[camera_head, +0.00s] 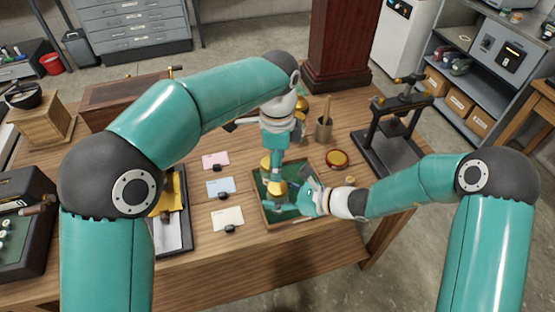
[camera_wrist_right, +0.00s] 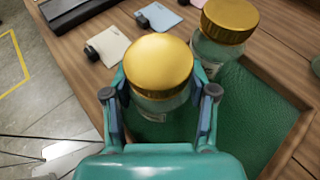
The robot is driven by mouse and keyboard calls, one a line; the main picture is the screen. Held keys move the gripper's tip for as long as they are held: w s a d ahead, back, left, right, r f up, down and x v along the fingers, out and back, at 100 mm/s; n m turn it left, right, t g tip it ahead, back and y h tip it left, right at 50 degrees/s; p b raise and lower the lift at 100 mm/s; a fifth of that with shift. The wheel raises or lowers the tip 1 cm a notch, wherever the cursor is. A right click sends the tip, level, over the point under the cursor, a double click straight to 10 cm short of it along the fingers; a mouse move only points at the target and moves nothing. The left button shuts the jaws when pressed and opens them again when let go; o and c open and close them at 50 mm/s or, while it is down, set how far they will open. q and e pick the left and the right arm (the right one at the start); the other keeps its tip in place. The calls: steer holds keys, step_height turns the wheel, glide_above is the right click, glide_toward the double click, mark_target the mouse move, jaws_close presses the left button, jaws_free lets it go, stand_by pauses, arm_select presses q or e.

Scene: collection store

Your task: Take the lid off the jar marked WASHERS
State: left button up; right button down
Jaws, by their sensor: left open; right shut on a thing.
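A glass jar with a gold lid (camera_wrist_right: 158,70) stands upright in the green-lined tray, between the fingers of my right gripper (camera_wrist_right: 161,97). The fingers are shut on its glass body below the lid. In the head view its gold lid (camera_head: 278,188) shows beside my right gripper (camera_head: 300,196). A second gold-lidded jar (camera_wrist_right: 226,28) stands close behind it in the wrist view. My left gripper (camera_head: 275,160) is open and points down above the jars. Only slivers of the labels show and I cannot read them, so I cannot tell which jar is marked WASHERS.
The tray (camera_head: 268,224) has a low wooden rim on a wooden table. Paper cards with dark weights (camera_head: 227,218) lie to its left. A round red-and-gold item (camera_head: 337,158), a cup (camera_head: 323,130) and a dark press (camera_head: 388,135) are at its right and back.

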mark_target(278, 186)
arm_select(q)
steer(key=m, duration=0.4)
steer(key=shift+m, duration=0.3)
steer(key=m, duration=1.3)
steer(key=shift+w, duration=0.1)
steer(key=shift+f+m, duration=0.3)
steer(key=shift+f, duration=3.7)
